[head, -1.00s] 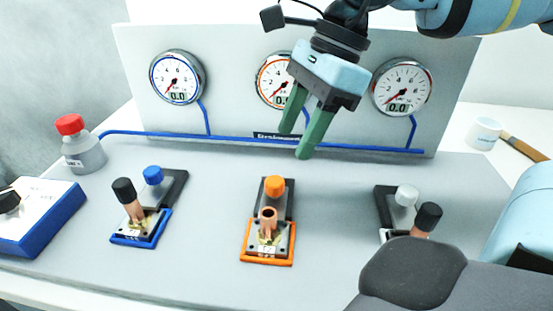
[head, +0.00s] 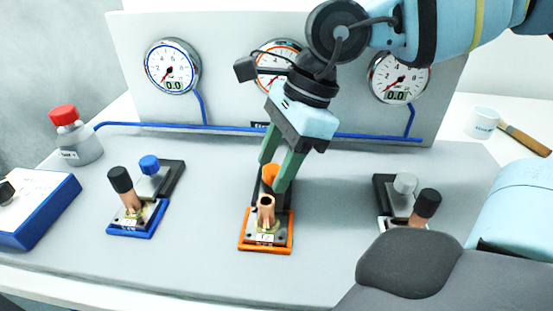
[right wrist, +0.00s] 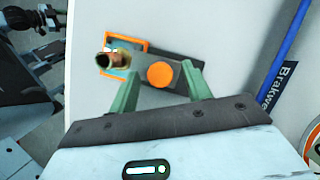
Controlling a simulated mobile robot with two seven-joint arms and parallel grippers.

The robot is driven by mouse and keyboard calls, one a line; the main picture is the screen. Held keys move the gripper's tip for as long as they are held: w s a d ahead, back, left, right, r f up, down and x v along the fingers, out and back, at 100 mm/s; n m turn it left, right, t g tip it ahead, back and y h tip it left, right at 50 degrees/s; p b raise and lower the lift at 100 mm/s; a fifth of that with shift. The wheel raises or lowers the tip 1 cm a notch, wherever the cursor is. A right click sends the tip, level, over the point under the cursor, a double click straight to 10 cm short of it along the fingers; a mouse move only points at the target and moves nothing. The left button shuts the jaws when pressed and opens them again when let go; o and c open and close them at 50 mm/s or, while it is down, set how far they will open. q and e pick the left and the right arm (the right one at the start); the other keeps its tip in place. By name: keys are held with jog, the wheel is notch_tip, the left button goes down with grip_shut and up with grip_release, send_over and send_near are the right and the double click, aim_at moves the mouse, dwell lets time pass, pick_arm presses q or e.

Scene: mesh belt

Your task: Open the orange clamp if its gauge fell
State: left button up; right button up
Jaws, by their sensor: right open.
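The orange clamp (head: 264,243) has an orange-rimmed base, an open copper tube and a round orange knob (head: 270,172) on a dark lever. Its orange-rimmed gauge (head: 277,55) is on the panel behind. That gauge's needle points low-left, and its lower part is hidden by my right arm. My right gripper (head: 271,174) is open, pointing down, with its green fingers around the knob's position. In the right wrist view the orange knob (right wrist: 160,75) shows between the spread fingers; contact cannot be told. My left gripper is not in view.
A blue clamp (head: 135,231) stands left and a white-knobbed clamp (head: 404,183) right, each with a black-capped tube. Their gauges, left (head: 172,66) and right (head: 399,76), read 0.0. A red-capped bottle (head: 76,143), a blue-sided box (head: 38,210) and a mug (head: 482,122) stand at the sides.

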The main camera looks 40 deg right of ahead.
grip_shut()
jog(key=shift+w+d+b, duration=0.35)
jog(key=shift+w+d, duration=0.55)
jog(key=shift+d, duration=0.1)
jog(key=shift+r, duration=0.1)
jog(key=shift+c, duration=1.9)
grip_release()
jog(key=o, duration=0.4)
jog(key=v, duration=0.7)
jog(key=shift+s+d+r+p, duration=0.1)
jog(key=shift+d+r+p, duration=0.1)
jog(key=shift+r+p, duration=0.15)
